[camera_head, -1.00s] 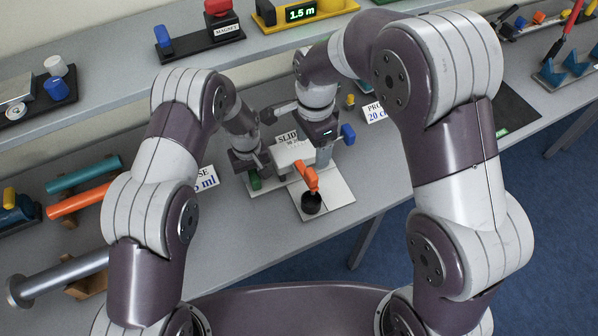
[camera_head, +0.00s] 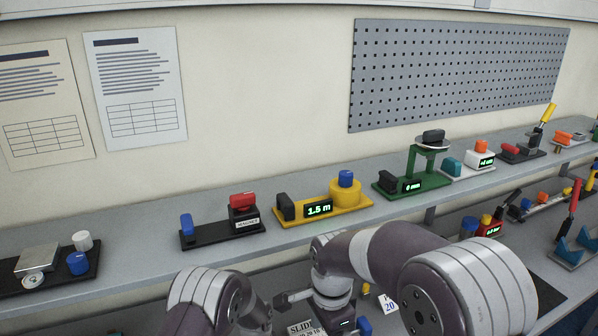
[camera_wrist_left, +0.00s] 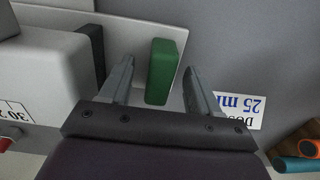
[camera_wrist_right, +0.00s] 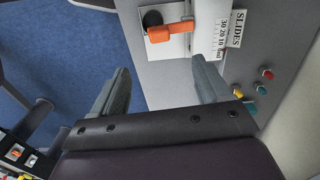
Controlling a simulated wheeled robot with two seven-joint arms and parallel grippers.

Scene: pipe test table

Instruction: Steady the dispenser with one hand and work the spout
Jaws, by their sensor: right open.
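The white dispenser (camera_wrist_left: 45,75) has a green block (camera_wrist_left: 163,70) on its base plate. My left gripper (camera_wrist_left: 158,66) is open with one finger on each side of the green block and gaps visible on both sides. In the right wrist view the dispenser body (camera_wrist_right: 208,30) carries a scale label. An orange spout lever (camera_wrist_right: 172,32) sticks out beside a round black piece (camera_wrist_right: 152,18) on the white base. My right gripper (camera_wrist_right: 160,66) is open and empty, and the lever lies beyond its fingertips. In the head view only the dispenser's label (camera_head: 303,328) shows, at the bottom edge.
Orange and teal tubes (camera_wrist_left: 298,164) are at that view's corner. Small coloured knobs (camera_wrist_right: 267,74) stand near the dispenser's other side. The upper shelf holds a yellow device (camera_head: 325,212) and a green stand (camera_head: 412,182).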

